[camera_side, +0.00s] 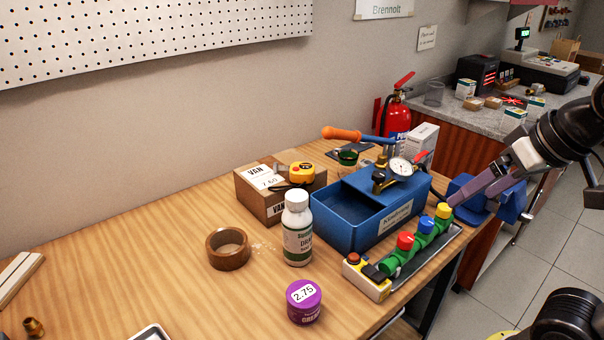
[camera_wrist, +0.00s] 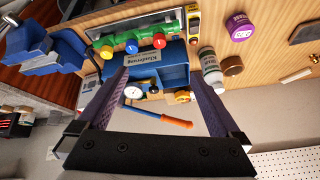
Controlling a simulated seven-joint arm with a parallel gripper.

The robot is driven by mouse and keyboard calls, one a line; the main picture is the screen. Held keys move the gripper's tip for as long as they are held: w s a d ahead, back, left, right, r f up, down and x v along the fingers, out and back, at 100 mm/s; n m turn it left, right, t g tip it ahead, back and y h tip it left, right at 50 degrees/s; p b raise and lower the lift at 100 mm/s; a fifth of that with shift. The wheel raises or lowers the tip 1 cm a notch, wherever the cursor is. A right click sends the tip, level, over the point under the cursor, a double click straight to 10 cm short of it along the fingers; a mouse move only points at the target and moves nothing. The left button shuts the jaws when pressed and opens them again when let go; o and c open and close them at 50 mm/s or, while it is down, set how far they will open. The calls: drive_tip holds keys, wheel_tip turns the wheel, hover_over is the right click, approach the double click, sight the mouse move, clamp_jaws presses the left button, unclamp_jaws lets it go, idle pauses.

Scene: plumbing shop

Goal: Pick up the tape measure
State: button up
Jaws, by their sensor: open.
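The yellow tape measure (camera_side: 302,173) sits on top of a cardboard box (camera_side: 262,200) beside the blue bin, in the middle of the bench in the side view. In the wrist view the tape measure (camera_wrist: 182,96) is small and lies near the tip of the right finger, partly hidden. My gripper (camera_side: 458,198) is at the right in the side view, in front of the bench's right end and well apart from the tape measure. In the wrist view the fingers of my gripper (camera_wrist: 158,74) are spread wide, with nothing held between them.
The blue bin (camera_side: 335,226) with a pressure gauge (camera_side: 401,166), and a green valve manifold (camera_side: 416,243), stand between my gripper and the tape measure. A white bottle (camera_side: 297,230) stands close before the box. An orange-handled tool (camera_side: 342,133) is behind.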

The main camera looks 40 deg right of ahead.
drive_tip(key=w+d+r+m+h, duration=0.1)
drive_tip(key=w+r+m, duration=0.2)
drive_tip(key=w+r, duration=0.75)
drive_tip(key=m+g+h, duration=0.2)
drive_tip(key=g, duration=0.1)
hover_over(302, 168)
drive_tip(key=f, duration=1.2)
drive_tip(key=s+a+f, duration=0.1)
drive_tip(key=f, duration=0.5)
drive_tip(key=shift+f, duration=0.75)
drive_tip(key=x, duration=0.4)
drive_tip(key=shift+a+f, duration=0.15)
drive_tip(key=shift+f, duration=0.35)
